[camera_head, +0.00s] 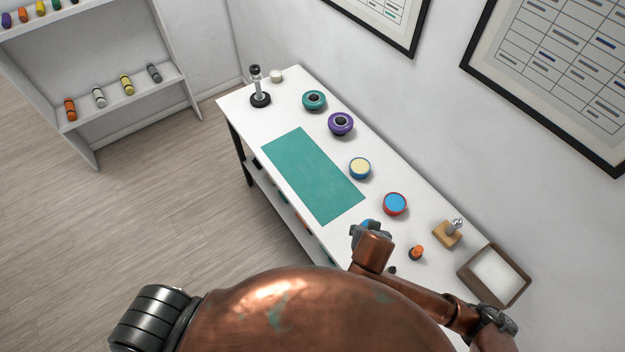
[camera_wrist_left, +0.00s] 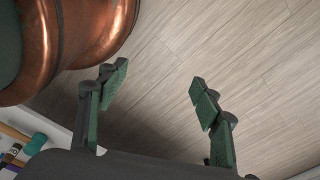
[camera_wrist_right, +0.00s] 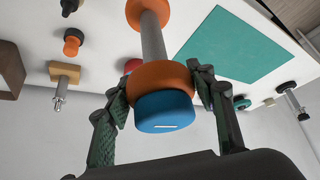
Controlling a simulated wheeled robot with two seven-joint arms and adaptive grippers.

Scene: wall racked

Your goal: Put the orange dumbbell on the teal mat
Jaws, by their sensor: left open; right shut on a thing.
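The orange dumbbell (camera_wrist_right: 163,76) has orange discs on a grey bar and a blue end facing the camera in the right wrist view. Its far end is cut off by the frame top. My right gripper (camera_wrist_right: 162,92) is shut on its near end. In the head view a bit of blue shows at my right gripper (camera_head: 370,232), and my arm hides the rest. The teal mat (camera_head: 312,175) lies flat and bare on the white table, beyond that gripper, and also in the right wrist view (camera_wrist_right: 235,45). My left gripper (camera_wrist_left: 157,82) is open and empty over the floor.
The wall borders the right.

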